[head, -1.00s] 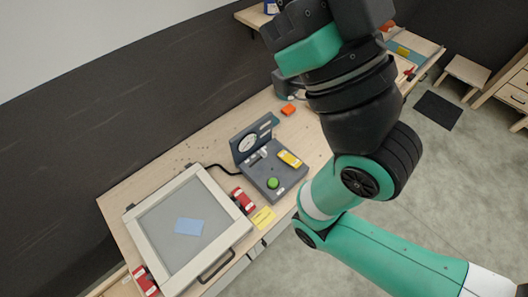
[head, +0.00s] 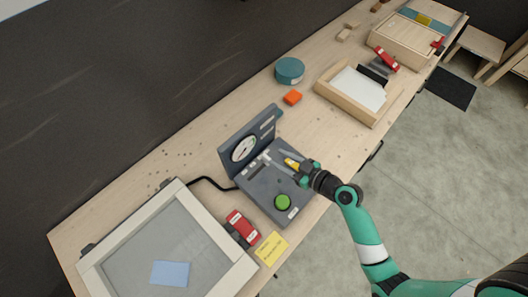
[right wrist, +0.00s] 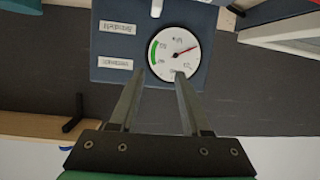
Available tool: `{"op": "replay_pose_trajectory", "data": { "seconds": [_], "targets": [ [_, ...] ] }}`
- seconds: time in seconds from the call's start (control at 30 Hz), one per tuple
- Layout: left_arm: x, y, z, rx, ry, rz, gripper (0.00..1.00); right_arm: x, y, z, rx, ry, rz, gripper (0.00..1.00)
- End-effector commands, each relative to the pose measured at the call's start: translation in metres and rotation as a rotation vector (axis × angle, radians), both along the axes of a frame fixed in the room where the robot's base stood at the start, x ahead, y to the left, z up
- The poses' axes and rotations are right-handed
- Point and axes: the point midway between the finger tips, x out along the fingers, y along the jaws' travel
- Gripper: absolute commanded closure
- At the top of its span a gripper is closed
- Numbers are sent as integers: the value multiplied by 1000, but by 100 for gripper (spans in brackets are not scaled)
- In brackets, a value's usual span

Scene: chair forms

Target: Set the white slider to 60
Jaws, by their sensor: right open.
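The grey control box (head: 262,190) sits on the bench with an upright back panel that carries a round white dial (head: 243,148). The dial also shows in the right wrist view (right wrist: 174,54), its red needle pointing to the upper right. A small white piece, likely the white slider (head: 266,155), lies by a slot below the dial. My right gripper (head: 276,156) is open over the box, its fingertips near this white piece; I cannot tell if they touch it. The fingers partly cover a yellow part (head: 291,163). My left gripper is out of view.
A green button (head: 283,202) stands on the box's front. A yellow note (head: 271,248), orange block (head: 292,97), teal round container (head: 289,71) and wooden tray (head: 345,108) lie around.

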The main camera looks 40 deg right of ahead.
Motion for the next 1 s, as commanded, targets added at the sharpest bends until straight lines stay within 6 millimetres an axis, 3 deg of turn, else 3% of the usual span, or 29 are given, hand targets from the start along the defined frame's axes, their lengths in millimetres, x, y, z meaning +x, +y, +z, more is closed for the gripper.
{"op": "replay_pose_trajectory", "data": {
  "seconds": [0.03,0.1,0.37,0.47,0.8,1.0],
  "targets": [
    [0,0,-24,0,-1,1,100,-19,-5,-42,22,41,-36,52],
    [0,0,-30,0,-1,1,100,-30,-11,-57,35,63,-64,52],
    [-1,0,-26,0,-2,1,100,-27,-16,-55,33,62,-76,52],
    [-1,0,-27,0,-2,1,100,-15,-16,-60,33,62,-74,52],
    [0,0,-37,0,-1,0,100,53,-14,-88,33,61,-72,52],
    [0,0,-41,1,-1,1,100,75,-14,-97,33,61,-75,52]
  ]
}}
